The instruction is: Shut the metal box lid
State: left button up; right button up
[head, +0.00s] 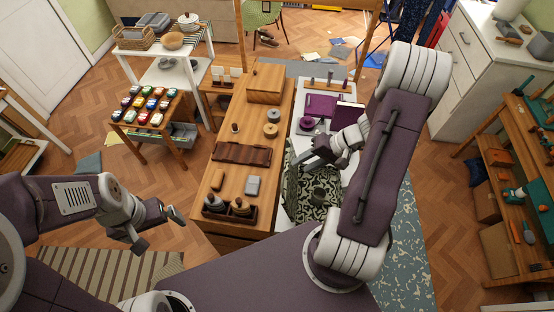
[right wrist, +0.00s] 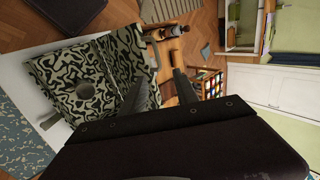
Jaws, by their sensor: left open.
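A green-and-cream patterned box (head: 320,203) stands on the white surface, partly behind my right arm. In the right wrist view the patterned box (right wrist: 68,108) shows two panels meeting along an edge, one with a dark round spot. I cannot tell for sure which panel is a lid. My right gripper (head: 312,160) is over the far part of this box. Its fingers (right wrist: 160,90) are apart, with nothing seen between them; contact with the box cannot be told. My left gripper (head: 158,232) is open and empty, left of the wooden counter.
The wooden counter (head: 225,175) holds a brown slatted tray (head: 242,153), a wooden box (head: 266,83) and small items. Purple pieces (head: 320,105) lie beyond my right gripper. A small table with colourful items (head: 147,106) stands left.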

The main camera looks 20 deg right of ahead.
aim_at(283, 181)
jog(key=b+x, duration=0.4)
jog(key=x, duration=0.1)
jog(key=s+b+x, duration=0.1)
jog(key=b+x, duration=0.1)
jog(key=x, duration=0.1)
jog(key=shift+a+f, duration=0.1)
jog(key=shift+f, duration=0.35)
jog(key=shift+a+f+b, duration=0.15)
jog(key=shift+a+b, duration=0.15)
jog(key=shift+b, duration=0.1)
jog(key=shift+s+a, duration=0.15)
jog(key=shift+a, duration=0.1)
jog(key=shift+s+a, duration=0.15)
jog(key=shift+s, duration=0.2)
jog(key=shift+w, duration=0.4)
jog(key=shift+c, duration=1)
jog(key=c, duration=0.3)
pick_arm(q)
notch_tip(283, 181, down, 7)
jog(key=s, duration=0.2)
jog(key=shift+s+a, duration=0.15)
jog(key=shift+s, duration=0.1)
pick_arm(e)
grip_shut()
